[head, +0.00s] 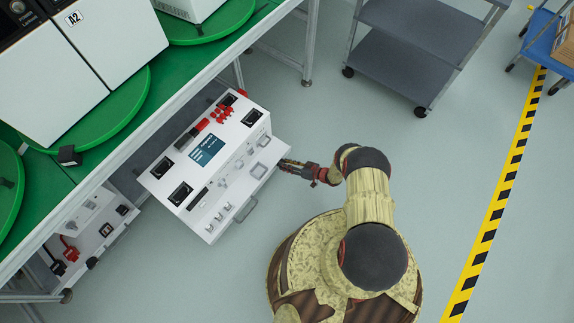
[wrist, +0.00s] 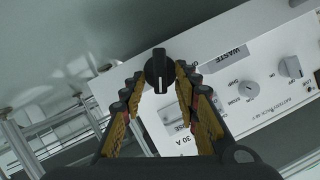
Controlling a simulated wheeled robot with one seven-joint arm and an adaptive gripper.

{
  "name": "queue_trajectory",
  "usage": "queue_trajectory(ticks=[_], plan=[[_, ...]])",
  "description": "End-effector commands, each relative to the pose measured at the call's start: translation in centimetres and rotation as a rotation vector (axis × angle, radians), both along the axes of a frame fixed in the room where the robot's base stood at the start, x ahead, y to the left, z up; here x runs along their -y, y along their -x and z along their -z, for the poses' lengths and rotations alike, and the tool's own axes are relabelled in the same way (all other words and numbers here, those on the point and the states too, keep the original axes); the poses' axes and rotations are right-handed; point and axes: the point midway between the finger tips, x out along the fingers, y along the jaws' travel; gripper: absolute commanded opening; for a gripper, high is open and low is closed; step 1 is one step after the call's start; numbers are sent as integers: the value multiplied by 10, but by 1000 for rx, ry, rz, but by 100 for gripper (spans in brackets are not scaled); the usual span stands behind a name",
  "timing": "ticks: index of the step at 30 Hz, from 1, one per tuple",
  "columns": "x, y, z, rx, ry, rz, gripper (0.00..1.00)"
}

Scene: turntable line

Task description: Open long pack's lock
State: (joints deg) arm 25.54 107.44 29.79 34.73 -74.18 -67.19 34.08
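The long pack is likely the white battery unit (head: 178,160) jutting out from under the green bench in the head view; its lock is not labelled in view. In the wrist view its white panel (wrist: 215,75) carries a black upright knob (wrist: 158,72) and a white knob (wrist: 248,91) near the words STORE and SHIP. My gripper (head: 284,163) is at the unit's right edge. In the wrist view my gripper (wrist: 158,80) has its fingers apart, with the black knob between the tips. I cannot tell whether they touch it. The gripper holds nothing that I can see.
The green bench (head: 150,125) with white machines overhangs the unit. Another white unit with red and black plugs (head: 85,240) stands below it at left. A grey cart (head: 410,60) is at upper right. The floor right of my base is clear up to a yellow-black line (head: 497,195).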

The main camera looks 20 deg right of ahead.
Motion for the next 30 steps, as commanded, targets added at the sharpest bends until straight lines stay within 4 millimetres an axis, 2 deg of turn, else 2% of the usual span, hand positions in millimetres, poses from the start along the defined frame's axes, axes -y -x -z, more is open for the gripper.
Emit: queue_trajectory(ticks=[4, 20, 30], plan=[[0, 0, 0, 0, 0, 0, 30], [0, 0, 0, -1, 1, 0, 0], [0, 1, 0, 4, 7, 0, 0]])
